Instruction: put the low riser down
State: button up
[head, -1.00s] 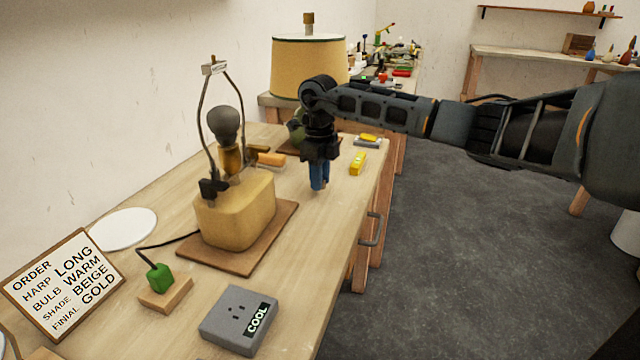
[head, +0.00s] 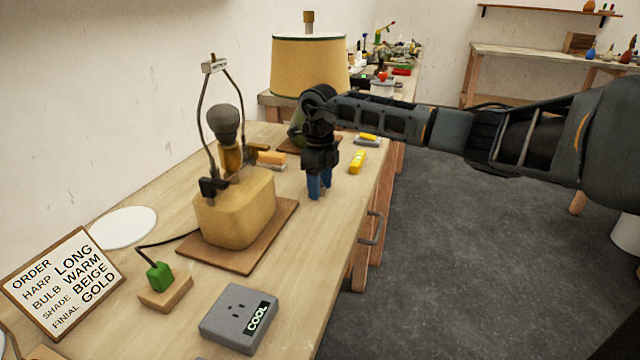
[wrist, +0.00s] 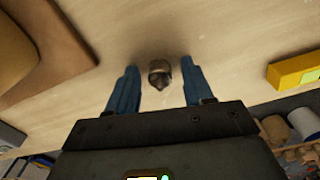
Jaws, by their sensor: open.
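The low riser appears to be the small dark metallic piece (wrist: 160,74) standing on the wooden tabletop in the wrist view. It sits between the two blue fingers of my gripper (wrist: 158,72), with a gap on both sides. In the head view my gripper (head: 319,191) points down at the bench top, right of the lamp base. Its fingers are spread apart and hold nothing. The riser is too small and too much covered by the fingers to make out clearly in the head view.
The lamp base (head: 232,215) with bulb (head: 223,124) and harp stands on a brown board to the left. A yellow block (head: 357,162) lies right of my gripper. A shaded lamp (head: 308,68) stands behind. A grey COOL socket box (head: 238,317) is in front.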

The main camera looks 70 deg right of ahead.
notch_tip(320, 180, up, 12)
jog(key=shift+r, duration=0.15)
dwell(0.4)
